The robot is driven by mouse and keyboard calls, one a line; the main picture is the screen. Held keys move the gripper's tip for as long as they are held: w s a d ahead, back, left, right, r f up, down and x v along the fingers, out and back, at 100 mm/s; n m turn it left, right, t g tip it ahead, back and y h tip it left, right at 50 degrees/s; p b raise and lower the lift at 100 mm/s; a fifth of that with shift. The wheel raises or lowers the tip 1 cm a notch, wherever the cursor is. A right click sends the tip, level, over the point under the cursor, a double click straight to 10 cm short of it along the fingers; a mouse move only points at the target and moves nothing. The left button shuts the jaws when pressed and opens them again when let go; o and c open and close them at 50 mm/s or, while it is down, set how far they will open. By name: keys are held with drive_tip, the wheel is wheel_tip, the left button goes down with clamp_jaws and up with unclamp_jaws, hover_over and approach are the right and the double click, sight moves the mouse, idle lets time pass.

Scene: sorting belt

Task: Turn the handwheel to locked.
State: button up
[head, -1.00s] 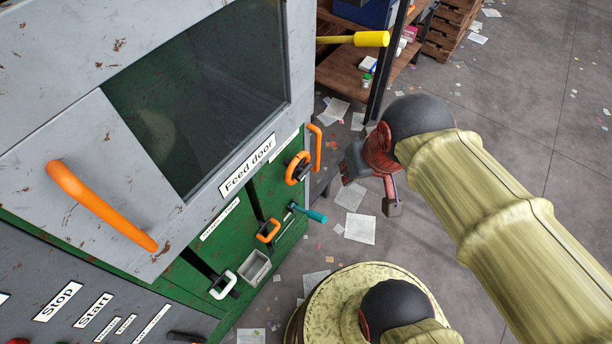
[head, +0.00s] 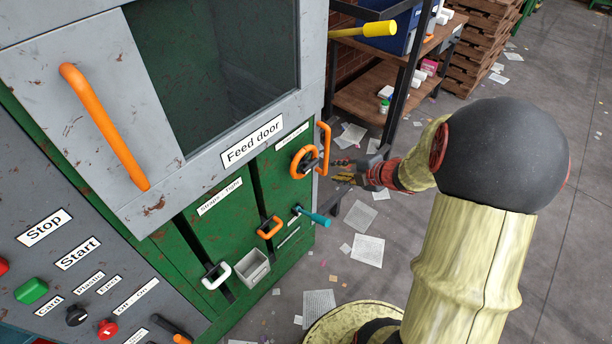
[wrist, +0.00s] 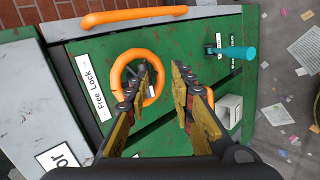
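The handwheel (head: 296,163) is an orange ring on the green panel right of the "Feed door" label in the head view. In the wrist view the handwheel (wrist: 115,78) lies left of centre, with a dark hub and a "Free Lock" label (wrist: 91,88) beside it. My gripper (head: 340,170) is just right of the wheel in the head view. In the wrist view my gripper (wrist: 160,72) is open and empty. Its left finger overlaps the wheel's right part and its right finger lies outside the ring. I cannot tell whether it touches the wheel.
An orange bar handle (head: 324,148) stands close beside the wheel. A teal lever (head: 315,217), an orange pull (head: 270,228) and a white pull (head: 217,275) are lower on the panel. A shelf (head: 360,98) stands behind.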

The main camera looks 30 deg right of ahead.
sight(310, 168)
drive_tip(key=w+a+n+b, duration=0.1)
drive_tip(key=w, duration=0.1)
drive_tip(key=w+a+f+y+b, duration=0.1)
drive_tip(key=w+a, duration=0.1)
drive_tip(key=w+a+f+n+b, duration=0.1)
drive_tip(key=w+a, duration=0.1)
drive_tip(key=shift+w+a+f+n+y, duration=0.2)
drive_tip(key=shift+w+a+n+y, duration=0.1)
drive_tip(key=shift+y, duration=0.1)
clamp_jaws()
idle(0.4)
